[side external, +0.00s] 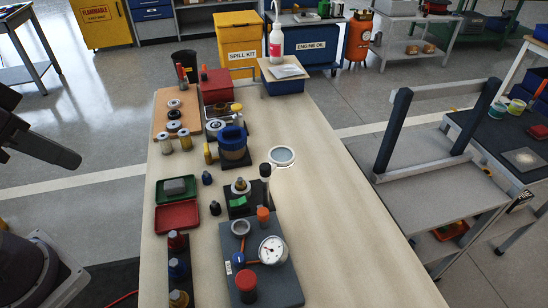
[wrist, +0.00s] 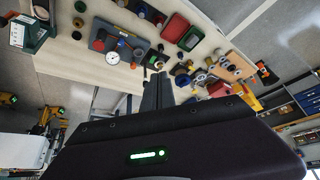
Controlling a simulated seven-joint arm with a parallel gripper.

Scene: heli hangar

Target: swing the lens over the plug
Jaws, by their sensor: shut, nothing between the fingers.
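The lens (side external: 282,156) is a round clear disc in a pale ring. It is out to the right of a small dark stand (side external: 239,208), beside a post with a white top (side external: 265,172). The plug (side external: 240,186), a small metal and tan piece, stands upright on that stand above a green patch. The lens is apart from the plug, behind it and to its right. My gripper (side external: 76,160) is left of the table, well away from both. In the wrist view its fingers (wrist: 157,76) are together and empty; the lens is hard to make out there.
A gauge block (side external: 270,251) stands in front of the stand, and a blue-topped pot (side external: 232,142) behind it. Green and red trays (side external: 177,215) and small dark bottles lie on the left. The table's right side (side external: 340,220) is clear.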

